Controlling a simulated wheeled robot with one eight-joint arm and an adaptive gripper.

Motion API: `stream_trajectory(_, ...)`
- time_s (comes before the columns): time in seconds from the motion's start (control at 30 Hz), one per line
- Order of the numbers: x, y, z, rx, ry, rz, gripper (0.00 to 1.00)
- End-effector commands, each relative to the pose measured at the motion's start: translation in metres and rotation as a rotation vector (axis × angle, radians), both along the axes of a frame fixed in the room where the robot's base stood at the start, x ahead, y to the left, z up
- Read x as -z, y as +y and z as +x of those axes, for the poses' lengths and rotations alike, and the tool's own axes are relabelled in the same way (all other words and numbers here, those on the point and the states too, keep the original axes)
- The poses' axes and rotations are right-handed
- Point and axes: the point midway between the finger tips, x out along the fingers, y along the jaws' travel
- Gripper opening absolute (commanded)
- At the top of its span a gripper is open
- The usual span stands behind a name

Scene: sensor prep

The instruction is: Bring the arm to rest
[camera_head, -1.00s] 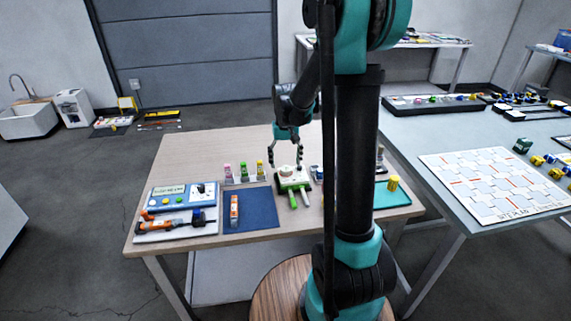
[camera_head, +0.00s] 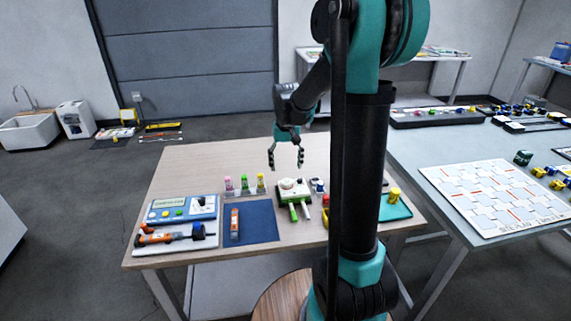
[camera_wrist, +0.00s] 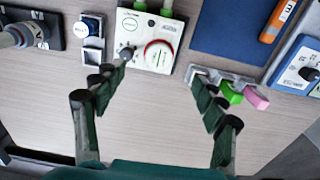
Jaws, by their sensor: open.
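My gripper (camera_head: 286,158) hangs above the back middle of the wooden table (camera_head: 190,163), fingers pointing down. Its fingers are apart with nothing between them. In the wrist view my gripper (camera_wrist: 160,100) shows open over bare table, with the device (camera_wrist: 150,37) beyond the fingertips. My upright arm column hides part of the table's right side.
A blue mat (camera_head: 262,222) holds an orange tool (camera_head: 235,222). A blue meter (camera_head: 180,208) stands at left, and several coloured bottles (camera_head: 244,184) stand behind the mat. A teal tray (camera_head: 398,211) is at right. The table's back is clear.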

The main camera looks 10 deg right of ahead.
Motion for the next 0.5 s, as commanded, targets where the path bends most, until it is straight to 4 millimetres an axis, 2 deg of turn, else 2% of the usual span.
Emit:
stream_trajectory(0.17,0.000,-0.004,-0.014,0.001,-0.020,0.002,0.71)
stream_trajectory(0.27,0.001,-0.010,-0.038,0.003,-0.058,0.005,0.71)
stream_trajectory(0.5,0.015,-0.026,-0.116,0.005,-0.187,0.010,0.71)
